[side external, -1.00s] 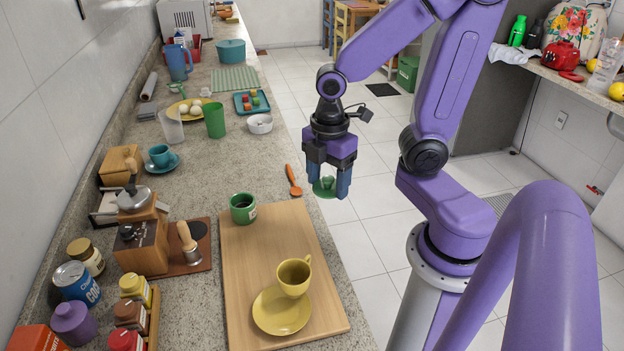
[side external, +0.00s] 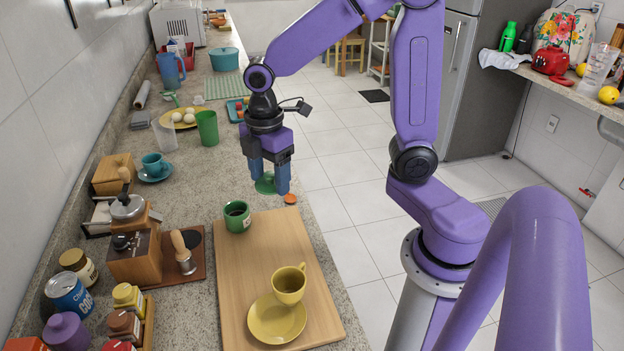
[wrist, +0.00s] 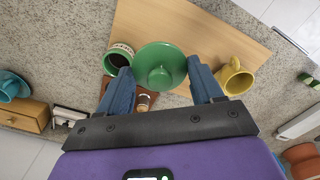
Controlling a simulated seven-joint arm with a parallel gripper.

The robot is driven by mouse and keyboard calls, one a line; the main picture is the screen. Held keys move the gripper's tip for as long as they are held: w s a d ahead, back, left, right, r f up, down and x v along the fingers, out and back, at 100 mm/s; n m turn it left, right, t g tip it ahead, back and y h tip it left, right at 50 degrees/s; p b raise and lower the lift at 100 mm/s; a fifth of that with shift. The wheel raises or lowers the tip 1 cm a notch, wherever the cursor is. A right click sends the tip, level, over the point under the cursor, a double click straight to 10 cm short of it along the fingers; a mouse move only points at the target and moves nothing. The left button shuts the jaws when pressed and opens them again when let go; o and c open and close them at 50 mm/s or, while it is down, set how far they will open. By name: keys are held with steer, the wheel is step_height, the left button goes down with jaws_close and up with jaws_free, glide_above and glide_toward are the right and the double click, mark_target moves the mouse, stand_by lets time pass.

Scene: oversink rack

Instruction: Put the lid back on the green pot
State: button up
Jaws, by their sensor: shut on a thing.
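My gripper (side external: 268,186) is shut on a round green lid (side external: 265,184), which shows between the fingers in the wrist view (wrist: 160,65) with its knob toward the camera. The green pot (side external: 237,216), small with a pale label and dark contents, stands uncovered at the far left corner of the wooden board. In the side view the lid hangs above the counter, to the right of the pot and apart from it. In the wrist view the green pot (wrist: 119,57) is just left of the lid, partly behind the left finger.
On the wooden board (side external: 262,255) a yellow cup (side external: 289,284) stands by a yellow saucer (side external: 277,318). A coffee grinder (side external: 133,245) and a tamper (side external: 183,252) are left of the board. A green cup (side external: 207,128) stands behind. An orange spoon (side external: 290,198) is partly hidden by my gripper.

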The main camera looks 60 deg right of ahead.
steer(key=w+a+f, duration=0.1)
steer(key=w+f, duration=0.1)
steer(key=w, duration=0.8)
steer(key=shift+s+a+f, duration=0.1)
steer(key=shift+s+f, duration=0.05)
steer(key=shift+f, duration=1.4)
steer(key=shift+s+a+f, duration=0.1)
steer(key=shift+f, duration=1.45)
steer(key=shift+f, duration=0.15)
steer(key=o, duration=1.1)
steer(key=shift+o, duration=0.5)
step_height(320, 180, up, 7)
